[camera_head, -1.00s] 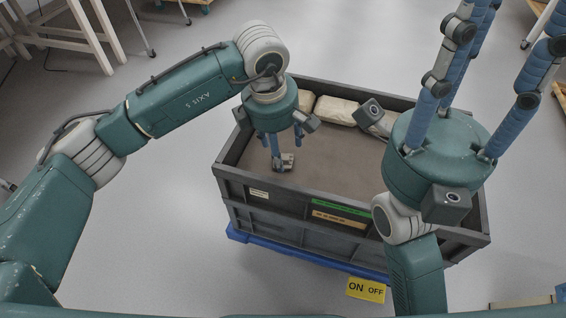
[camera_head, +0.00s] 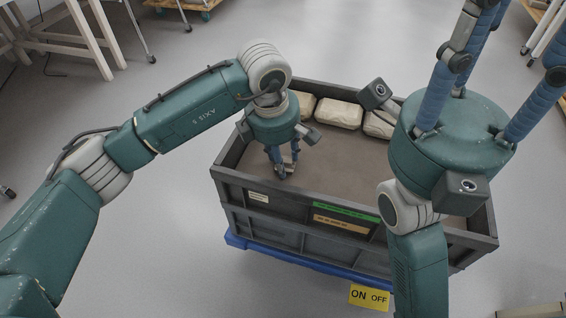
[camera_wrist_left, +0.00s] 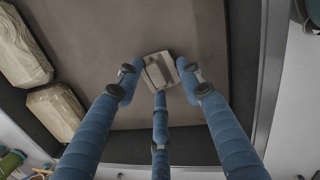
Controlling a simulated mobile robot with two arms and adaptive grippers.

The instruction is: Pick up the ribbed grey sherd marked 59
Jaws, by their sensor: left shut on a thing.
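A small grey sherd with raised ridges (camera_wrist_left: 160,70) sits between the blue fingertips of my left gripper (camera_wrist_left: 160,84) in the left wrist view. The gripper is shut on it. No number is readable on it. In the head view, my left gripper (camera_head: 283,165) points down into the dark grey crate, over the brown bed, with the sherd (camera_head: 289,169) small and partly hidden at its fingertips. I cannot tell whether the sherd touches the bed. My right gripper (camera_head: 455,145) is in the right foreground, fingers upward, its fingertips outside the picture.
The crate (camera_head: 265,222) has raised walls around the bed and stands on a blue base (camera_head: 300,262). Pale wrapped blocks (camera_head: 338,113) lie along its far side. The brown bed (camera_head: 340,158) is clear in the middle. A yellow ON OFF sign (camera_head: 369,297) is in front.

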